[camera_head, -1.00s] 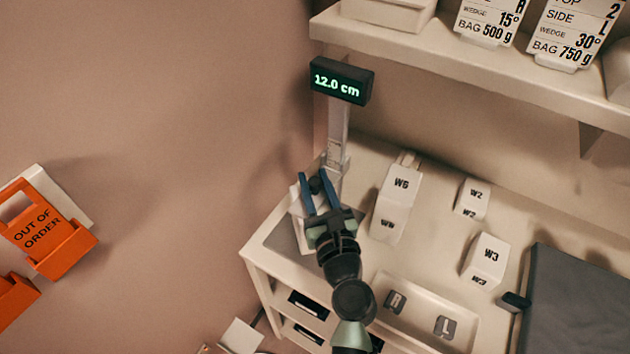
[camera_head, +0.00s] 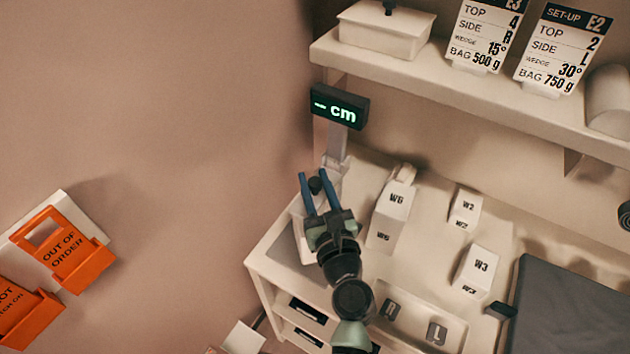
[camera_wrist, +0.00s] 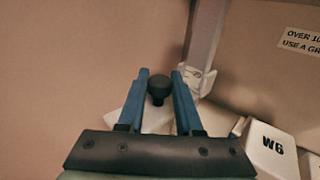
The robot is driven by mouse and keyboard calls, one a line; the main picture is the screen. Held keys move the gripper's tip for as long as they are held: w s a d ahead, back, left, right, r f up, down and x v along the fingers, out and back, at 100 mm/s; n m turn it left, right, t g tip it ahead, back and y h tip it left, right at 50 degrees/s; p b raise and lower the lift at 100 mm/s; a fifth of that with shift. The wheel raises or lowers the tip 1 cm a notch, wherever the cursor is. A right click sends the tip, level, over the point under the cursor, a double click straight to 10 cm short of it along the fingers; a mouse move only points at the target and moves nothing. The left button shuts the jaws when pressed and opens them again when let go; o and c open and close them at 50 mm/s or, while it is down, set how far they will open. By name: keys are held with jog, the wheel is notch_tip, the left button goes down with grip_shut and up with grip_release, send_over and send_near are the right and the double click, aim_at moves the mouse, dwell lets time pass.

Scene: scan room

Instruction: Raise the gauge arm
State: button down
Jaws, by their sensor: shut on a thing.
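The gauge stands at the back left corner of the cabinet top. Its post (camera_head: 337,143) carries a black display (camera_head: 339,106) with green text reading dashes and "cm". A pale gauge part (camera_head: 332,172) sits low at the post, largely behind my fingers; the post also shows in the wrist view (camera_wrist: 206,38). My gripper (camera_head: 314,178) has its two blue fingers on either side of a small black knob (camera_wrist: 158,88) and is shut on it. The knob's link to the gauge arm is hidden.
White blocks W6 (camera_head: 390,215), W2 (camera_head: 465,208) and W3 (camera_head: 478,270) stand to the right. A tray (camera_head: 455,325) holds the R and L tiles. A shelf (camera_head: 480,110) overhangs the back. Orange holders (camera_head: 75,265) are on the left wall.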

aim_at(316, 183)
jog(key=shift+r+p, duration=1.3)
jog(key=shift+r, duration=0.55)
jog(key=c, duration=0.6)
grip_release()
jog(key=shift+o, duration=0.2)
jog(key=shift+s+d, duration=0.1)
jog(key=shift+s, duration=0.1)
jog(key=b+v, duration=0.1)
jog(key=v, duration=1.1)
jog(key=shift+s, duration=0.25)
